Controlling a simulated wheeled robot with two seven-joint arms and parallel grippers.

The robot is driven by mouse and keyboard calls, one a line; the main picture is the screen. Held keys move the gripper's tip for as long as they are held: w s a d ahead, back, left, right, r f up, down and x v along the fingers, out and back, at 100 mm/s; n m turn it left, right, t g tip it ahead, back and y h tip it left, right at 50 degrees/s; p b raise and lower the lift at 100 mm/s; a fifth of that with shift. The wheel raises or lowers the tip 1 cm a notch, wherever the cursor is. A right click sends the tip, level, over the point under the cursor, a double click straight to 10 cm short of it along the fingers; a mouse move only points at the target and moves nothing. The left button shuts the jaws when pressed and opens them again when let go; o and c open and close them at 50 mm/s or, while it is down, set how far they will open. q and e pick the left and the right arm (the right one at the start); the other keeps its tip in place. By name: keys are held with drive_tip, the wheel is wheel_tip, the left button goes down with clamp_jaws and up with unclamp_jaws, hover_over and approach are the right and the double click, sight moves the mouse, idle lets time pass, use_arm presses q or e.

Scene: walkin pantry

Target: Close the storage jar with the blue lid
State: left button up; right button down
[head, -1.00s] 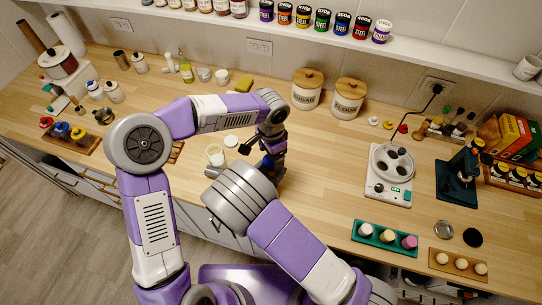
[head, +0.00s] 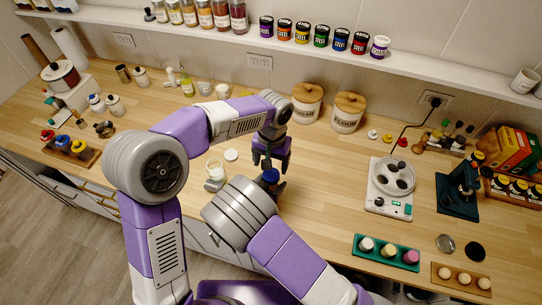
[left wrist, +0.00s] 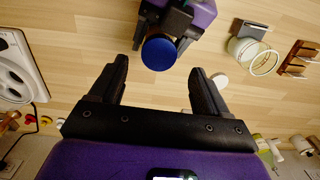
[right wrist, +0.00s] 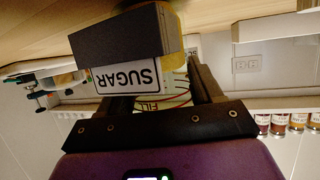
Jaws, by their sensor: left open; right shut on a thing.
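My right gripper (head: 272,186) is shut on the storage jar. In the right wrist view the clear jar (right wrist: 172,88), with red lines and the word FILL, shows between its fingers. The round blue lid (head: 270,175) is at the jar's top, between the right fingers, and its flat top faces the left wrist camera (left wrist: 159,53). I cannot tell how firmly the lid sits. My left gripper (head: 270,158) is open and empty, just behind the lid and apart from it. In the left wrist view its fingers (left wrist: 155,88) are spread wide.
Sugar (head: 306,103) and flour (head: 347,112) canisters stand behind. A white scale-like device (head: 391,187) is at the right. The counter in between is clear.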

sight(271, 174)
use_arm(q)
drive_tip(key=r+n, duration=0.1)
drive_tip(key=n, duration=0.1)
drive_tip(key=r+n, duration=0.1)
drive_tip(key=n, duration=0.1)
drive_tip(key=shift+w+n, duration=0.2)
drive_tip(key=shift+n, duration=0.2)
wheel_tip(271, 174, down, 8)
idle(0.4)
drive_tip(key=c, duration=1.1)
drive_tip(key=m, duration=0.5)
drive_tip(key=o, duration=1.2)
drive_tip(key=shift+r, duration=0.1)
